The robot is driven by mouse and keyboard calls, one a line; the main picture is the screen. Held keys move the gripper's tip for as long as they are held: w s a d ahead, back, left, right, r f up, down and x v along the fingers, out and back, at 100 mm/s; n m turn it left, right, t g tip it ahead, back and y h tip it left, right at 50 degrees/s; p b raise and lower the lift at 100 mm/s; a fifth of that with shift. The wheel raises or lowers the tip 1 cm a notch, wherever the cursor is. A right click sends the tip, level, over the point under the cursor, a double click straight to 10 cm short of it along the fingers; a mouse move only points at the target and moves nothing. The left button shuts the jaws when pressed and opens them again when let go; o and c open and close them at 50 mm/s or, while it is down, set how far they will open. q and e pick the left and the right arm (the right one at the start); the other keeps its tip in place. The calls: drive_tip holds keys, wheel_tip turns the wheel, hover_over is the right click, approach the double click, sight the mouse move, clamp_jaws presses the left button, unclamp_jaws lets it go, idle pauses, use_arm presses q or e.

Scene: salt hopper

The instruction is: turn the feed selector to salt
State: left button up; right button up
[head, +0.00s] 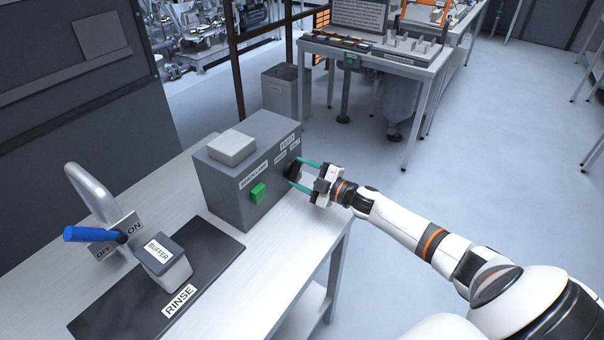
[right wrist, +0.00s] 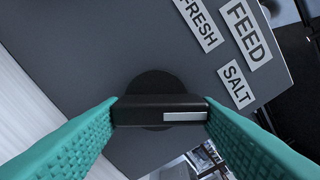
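The feed selector (right wrist: 150,112) is a black bar handle on a round dark disc, on the side of a grey box. A pale mark lies on its right half in the right wrist view and points right, on the side of the SALT label (right wrist: 236,85), which sits a little higher. The FRESH label (right wrist: 198,24) is farther up, beside the FEED label (right wrist: 246,32). My right gripper (right wrist: 160,112) has its teal fingers at the two ends of the bar, apparently touching both. In the head view the right gripper (head: 299,175) reaches the selector (head: 291,172) from the right. My left gripper is out of view.
The grey box (head: 222,193) stands on a light bench (head: 262,262) and has a green button (head: 258,193). A blue-handled valve (head: 95,235), a BUFFER container (head: 165,265) and a dark RINSE mat (head: 110,318) are at the left. Open floor lies right of the bench.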

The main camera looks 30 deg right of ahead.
drive_tip(key=o, duration=0.4)
drive_tip(key=b+v, duration=0.2)
drive_tip(key=v, duration=0.8)
drive_tip(key=shift+s+f, duration=0.1)
drive_tip(key=shift+f, duration=0.1)
drive_tip(key=shift+v, duration=0.9)
drive_tip(key=shift+r, duration=0.1)
